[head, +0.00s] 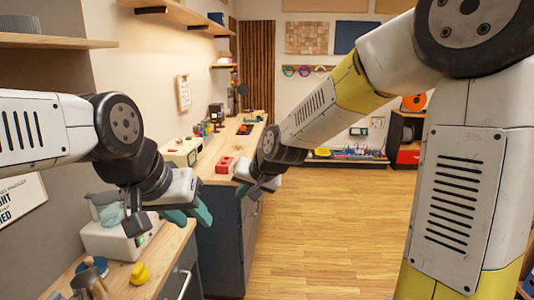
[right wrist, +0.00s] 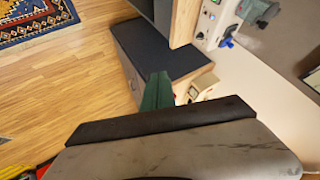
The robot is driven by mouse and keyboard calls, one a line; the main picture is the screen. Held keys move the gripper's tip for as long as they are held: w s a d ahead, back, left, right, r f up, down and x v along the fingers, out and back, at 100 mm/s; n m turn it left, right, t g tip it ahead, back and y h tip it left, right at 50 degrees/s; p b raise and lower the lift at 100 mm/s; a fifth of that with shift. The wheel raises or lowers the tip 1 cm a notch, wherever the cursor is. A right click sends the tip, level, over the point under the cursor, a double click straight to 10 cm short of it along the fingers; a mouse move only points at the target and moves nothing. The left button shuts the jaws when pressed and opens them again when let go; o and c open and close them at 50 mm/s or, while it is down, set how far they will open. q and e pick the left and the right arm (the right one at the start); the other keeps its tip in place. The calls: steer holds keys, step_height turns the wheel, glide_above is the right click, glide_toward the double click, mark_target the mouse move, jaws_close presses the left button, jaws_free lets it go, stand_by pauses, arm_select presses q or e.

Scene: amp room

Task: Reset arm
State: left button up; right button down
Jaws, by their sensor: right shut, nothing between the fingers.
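My left gripper (head: 190,212) comes in from the left over the near counter. Its teal fingers point right and down and hold nothing that I can see; their gap is unclear from this angle. My right arm reaches in from the upper right, and my right gripper (head: 264,184) is beside the far counter, partly hidden by its own wrist. In the right wrist view, the green fingers (right wrist: 157,92) are together, shut and empty.
A white device (head: 122,235) and a yellow object (head: 140,274) stand on the near counter, below my left arm. A red object (head: 225,164) lies on the far counter. The wooden floor (head: 325,235) is open. A patterned rug (right wrist: 35,22) shows in the right wrist view.

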steer(key=s+d+r+h, duration=0.1)
steer(key=s+d+r, duration=0.2)
steer(key=s+d, duration=0.7)
steer(key=s+d+r+h, duration=0.2)
steer(key=s+d+r, duration=0.1)
steer(key=s+d, duration=0.7)
steer(key=shift+d+r+g, duration=0.25)
steer(key=shift+g, duration=0.05)
steer(key=shift+s, duration=0.1)
